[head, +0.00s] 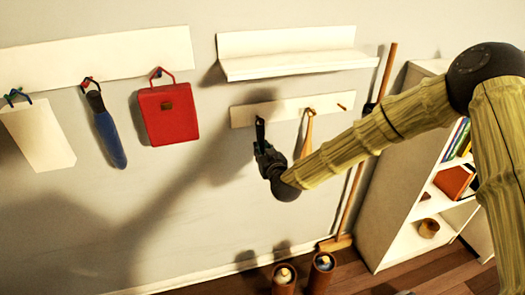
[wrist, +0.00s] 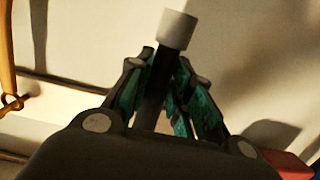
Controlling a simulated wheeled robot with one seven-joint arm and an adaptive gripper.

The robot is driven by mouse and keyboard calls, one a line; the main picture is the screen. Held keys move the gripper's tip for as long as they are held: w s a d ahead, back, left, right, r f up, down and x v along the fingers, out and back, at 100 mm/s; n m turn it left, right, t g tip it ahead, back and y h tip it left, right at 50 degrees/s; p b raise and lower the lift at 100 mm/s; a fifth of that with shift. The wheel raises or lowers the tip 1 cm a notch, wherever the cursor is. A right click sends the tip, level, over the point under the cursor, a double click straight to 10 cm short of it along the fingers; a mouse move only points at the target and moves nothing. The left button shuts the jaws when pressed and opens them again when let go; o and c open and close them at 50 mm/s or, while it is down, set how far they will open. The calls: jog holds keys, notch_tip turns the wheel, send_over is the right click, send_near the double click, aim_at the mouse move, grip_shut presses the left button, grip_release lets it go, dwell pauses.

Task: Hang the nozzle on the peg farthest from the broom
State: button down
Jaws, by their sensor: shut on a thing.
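The nozzle is a black tube (head: 260,132) upright in front of the left part of the small peg board (head: 285,109). In the wrist view the nozzle (wrist: 153,97) has a light grey end piece (wrist: 177,29). My gripper (head: 263,153) is shut on the nozzle, with fingers (wrist: 160,95) on both sides of it. The board's right peg (head: 342,106) is bare; a tan object (head: 308,133) hangs near its middle. Any peg behind the nozzle is hidden, and I cannot tell whether the nozzle touches one. The broom (head: 362,155) leans right of the board.
A white shelf (head: 295,65) is above the board. A longer board (head: 95,60) at left holds a red bag (head: 168,112), a blue-handled item (head: 108,130) and a white item (head: 38,133). A bookcase (head: 385,215) stands right; two brown containers (head: 320,273) are below.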

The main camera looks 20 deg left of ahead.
jog(key=c, duration=1.2)
grip_release()
jog(key=v, duration=1.2)
jog(key=s+d+f+m+g+h, duration=0.1)
jog(key=s+d+f+g, duration=0.1)
jog(key=s+d+f, duration=0.5)
jog(key=s+d+f+m+g+h, duration=0.15)
jog(key=d+f, duration=0.25)
jog(key=f, duration=0.6)
jog(key=s+d+f+m+g+h, duration=0.1)
jog(key=s+d+f+g+h, duration=0.1)
jog(key=s+d+f, duration=0.5)
jog(key=s+d+f+m+g+h, duration=0.1)
jog(key=s+d+f+g, duration=0.1)
jog(key=s+d, duration=0.5)
jog(key=s+d+f+m+g+h, duration=0.1)
jog(key=s+d+f+g+h, duration=0.1)
jog(key=s+d+f, duration=0.3)
jog(key=s+d+f+m+g+h, duration=0.1)
jog(key=s+d+f+m+g, duration=0.1)
jog(key=s+d, duration=0.7)
jog(key=shift+s+d+f+g, duration=0.1)
jog(key=shift+s+f+g, duration=0.3)
jog(key=shift+s+f, duration=0.25)
jog(key=shift+s+d+f+g, duration=0.1)
jog(key=shift+s+f+g, duration=0.35)
jog(key=shift+s, duration=0.35)
